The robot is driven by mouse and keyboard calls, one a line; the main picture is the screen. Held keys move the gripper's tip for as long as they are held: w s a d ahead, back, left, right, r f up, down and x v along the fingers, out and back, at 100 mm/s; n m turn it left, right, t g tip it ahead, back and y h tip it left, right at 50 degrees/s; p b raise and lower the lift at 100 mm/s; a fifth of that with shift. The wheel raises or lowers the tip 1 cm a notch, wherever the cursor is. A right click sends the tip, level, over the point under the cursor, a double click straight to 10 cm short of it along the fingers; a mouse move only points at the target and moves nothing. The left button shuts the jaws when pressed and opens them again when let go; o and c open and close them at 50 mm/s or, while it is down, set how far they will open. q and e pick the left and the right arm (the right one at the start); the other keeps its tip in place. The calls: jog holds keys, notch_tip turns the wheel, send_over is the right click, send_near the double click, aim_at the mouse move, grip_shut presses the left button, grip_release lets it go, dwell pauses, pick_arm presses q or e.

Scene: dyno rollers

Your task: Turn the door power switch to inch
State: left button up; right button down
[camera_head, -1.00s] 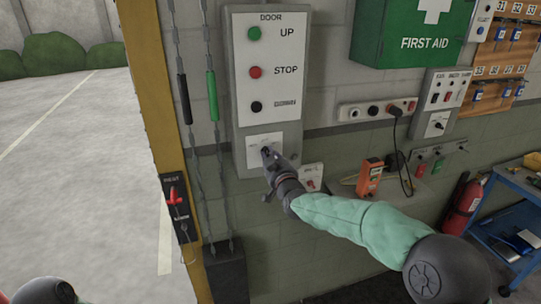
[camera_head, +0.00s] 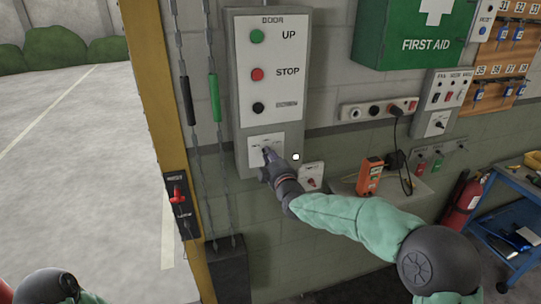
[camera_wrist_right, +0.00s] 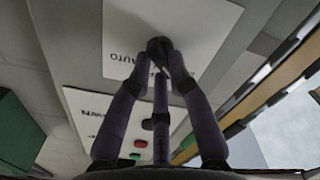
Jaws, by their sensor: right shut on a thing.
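The grey door control panel (camera_head: 242,110) hangs on the wall, with green UP, red STOP and black buttons. At its foot is a white switch plate (camera_head: 258,141). My right gripper (camera_head: 268,153) is at this plate and hides most of its knob. In the right wrist view, the two fingers (camera_wrist_right: 160,54) are shut on a dark rotary knob (camera_wrist_right: 157,44) on the white plate (camera_wrist_right: 205,22). AUTO is readable beside the knob; the other labels and the pointer's exact direction are hidden. My left gripper is out of view.
An orange box (camera_head: 369,176) stands on a shelf. Chains hang left of the panel, beside the yellow post (camera_head: 150,90). A blue cart (camera_head: 515,195) is at right.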

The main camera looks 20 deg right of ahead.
jog(key=shift+f, duration=0.15)
dwell(0.3)
jog(key=c, duration=1.1)
grip_release()
jog(key=shift+c, duration=0.2)
jog(key=shift+s, duration=0.1)
jog(key=s, duration=1.1)
jog(key=shift+s+d, duration=0.15)
jog(key=shift+s, duration=0.25)
